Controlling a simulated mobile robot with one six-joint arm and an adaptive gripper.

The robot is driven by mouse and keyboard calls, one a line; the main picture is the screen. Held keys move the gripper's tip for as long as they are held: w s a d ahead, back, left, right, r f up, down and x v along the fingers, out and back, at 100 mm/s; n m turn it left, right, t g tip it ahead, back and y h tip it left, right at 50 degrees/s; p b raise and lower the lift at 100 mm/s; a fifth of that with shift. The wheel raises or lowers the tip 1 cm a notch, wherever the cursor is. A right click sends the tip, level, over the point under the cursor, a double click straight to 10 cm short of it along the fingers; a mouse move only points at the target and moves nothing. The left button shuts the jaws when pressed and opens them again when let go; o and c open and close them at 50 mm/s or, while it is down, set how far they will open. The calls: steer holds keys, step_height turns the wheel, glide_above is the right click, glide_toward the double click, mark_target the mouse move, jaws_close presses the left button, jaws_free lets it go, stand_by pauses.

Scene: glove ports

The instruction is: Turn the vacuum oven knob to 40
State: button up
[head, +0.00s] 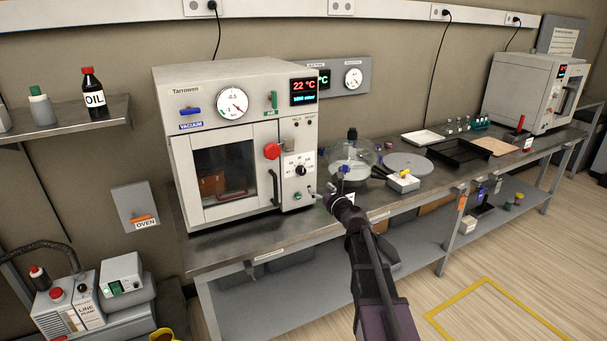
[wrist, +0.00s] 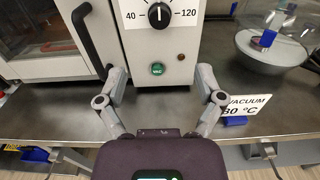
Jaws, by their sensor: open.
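The vacuum oven (head: 240,140) stands on the bench with its door closed and a 22 °C display. Its black knob (head: 301,170) is on the lower right of the front panel. In the wrist view the knob (wrist: 159,15) is at the top edge, with 40 printed on its left and 120 on its right. Its white mark points roughly upward, between those numbers. My gripper (wrist: 160,76) is open and empty, its fingers spread below the knob and apart from it. In the head view my gripper (head: 325,191) is in front of the oven's lower right corner.
A green button (wrist: 158,69) sits below the knob. The black door handle (head: 274,188) is left of it, and a red round knob (head: 272,151) is above. A glass desiccator (head: 352,160) stands close on the right, with a vacuum 80 °C card (wrist: 246,105) in front.

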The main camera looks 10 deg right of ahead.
mark_target(303, 173)
steer(key=x, duration=1.3)
steer(key=shift+c, duration=0.2)
